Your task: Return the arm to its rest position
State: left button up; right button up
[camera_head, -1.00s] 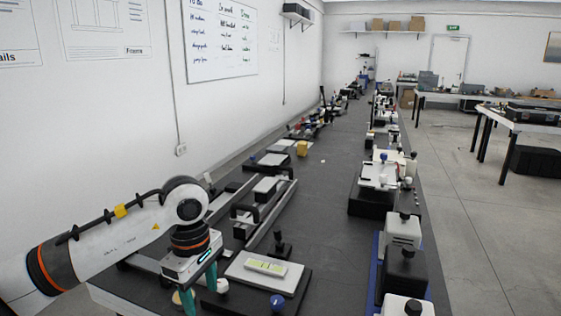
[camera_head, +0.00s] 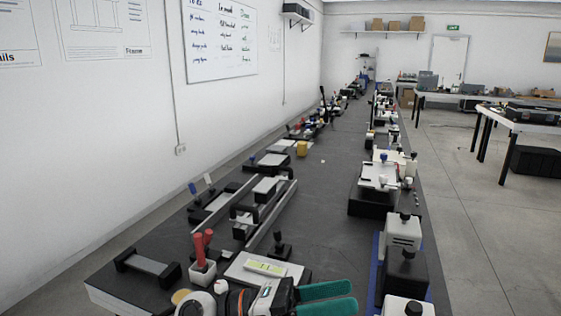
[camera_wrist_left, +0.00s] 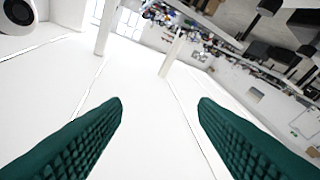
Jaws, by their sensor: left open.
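My left gripper (camera_head: 328,298) shows at the bottom of the head view, low at the near end of the dark bench. Its two green fingers point to the right and are apart, with nothing between them. In the left wrist view the open fingers (camera_wrist_left: 160,110) frame a bright pale surface, with the room tilted behind. Most of my left arm is below the head view's lower edge. My right gripper is not in view.
The long dark bench (camera_head: 325,190) carries many fixtures. White-and-black units (camera_head: 403,232) line the right edge. The bench middle is clear.

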pick_arm(q)
jog(key=w+a+f+n+t+y, duration=0.1)
jog(key=w+a+n+t+y, duration=0.4)
jog(key=n+t, duration=0.7)
jog(key=w+a+f+n+t+y, duration=0.1)
jog(key=w+a+n+t+y, duration=0.25)
jog(key=a+n+t, duration=0.85)
jog(key=s+a+f+n+g+y, duration=0.35)
jog(key=f+n+g+y, duration=0.2)
jog(key=f+n, duration=0.4)
jog(key=s+a+f+n+g+y, duration=0.2)
jog(key=a+f+n+g+y, duration=0.3)
jog(key=f+n, duration=0.45)
jog(key=s+a+f+n+g+y, duration=0.1)
jog(key=s+f+n+g, duration=0.1)
jog(key=s+f+g, duration=0.55)
jog(key=s+a+f+n+g+y, duration=0.15)
jog(key=s+f, duration=0.35)
jog(key=s, duration=0.6)
notch_tip(320, 180, down, 24)
jog(key=s+f+g+p, duration=0.1)
jog(key=s+g+p, duration=0.1)
jog(key=p, duration=0.1)
jog(key=s+a+f+p, duration=0.2)
jog(key=s+f, duration=0.9)
jog(key=s, duration=0.5)
jog(key=shift+a+f+g+h+p, duration=0.3)
jog(key=shift+g+h+p, duration=0.05)
jog(key=shift+p, duration=0.05)
